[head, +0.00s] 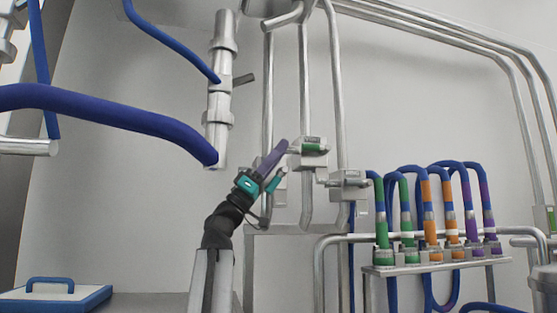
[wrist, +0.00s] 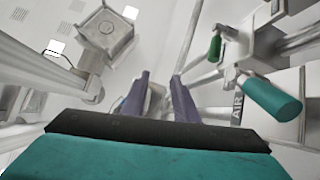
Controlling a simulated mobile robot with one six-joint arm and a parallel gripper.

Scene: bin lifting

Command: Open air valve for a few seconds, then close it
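My gripper (head: 277,152) is raised in front of the pipes in the head view, tilted up to the right. In the wrist view, its two purple fingers (wrist: 160,78) stand apart with nothing held between them. The teal handle also shows just right of my gripper in the head view (head: 275,183). Part of the valve behind it is hidden by my gripper.
A green handle (wrist: 214,47) sits on a neighbouring valve, also seen in the head view (head: 313,148). Vertical steel pipes (head: 304,90) stand close by. Coloured hoses (head: 427,205) are at right. A thick blue hose (head: 110,115) hangs at left. A blue-handled lid (head: 50,297) is lower left.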

